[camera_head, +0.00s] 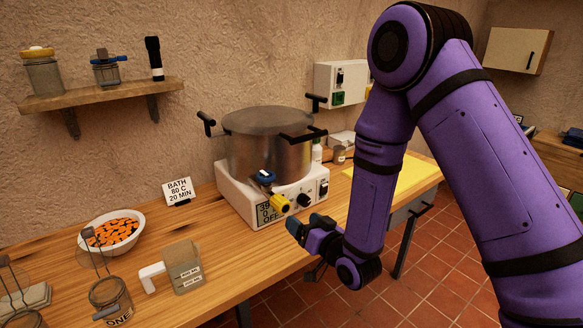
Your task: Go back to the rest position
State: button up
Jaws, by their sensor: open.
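My purple arm comes in from the right and bends down at the table's front edge. My gripper (309,233) is at its lower end, small and dark, in front of the cooker's right part. It is open, and I see nothing between its fingers. The metal pot (268,150) stands lidded on the white heater base (240,195), whose display ends in "OFF". A yellow cylindrical part (279,202) with a blue piece above it sits at the pot's front, just left of my gripper; I cannot tell whether they touch.
A wall shelf (100,95) holds jars. Tiled floor lies open in front of the table.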

jog(key=w+d+r+g+h, duration=0.15)
jog(key=d+r+h, duration=0.35)
jog(key=r, duration=0.5)
jog(key=s+d+r+m+g+h, duration=0.1)
jog(key=s+d+r, duration=0.1)
jog(key=d+r, duration=0.3)
jog(key=s+d+r+g+h, duration=0.1)
jog(key=s+d+r, duration=0.2)
jog(key=d+r, duration=0.15)
jog(key=s+d+r+g+h, duration=0.1)
jog(key=s+d+r+g, duration=0.1)
jog(key=s, duration=0.6)
jog(key=s+d+r+m+g+h, duration=0.1)
jog(key=s+d+r+g, duration=0.1)
jog(key=s+d, duration=0.3)
jog(key=s+d+r+m+g+h, duration=0.1)
jog(key=s+d+r+g, duration=0.1)
jog(key=s, duration=1)
jog(key=shift+d+r, duration=0.7)
jog(key=shift+r, duration=0.2)
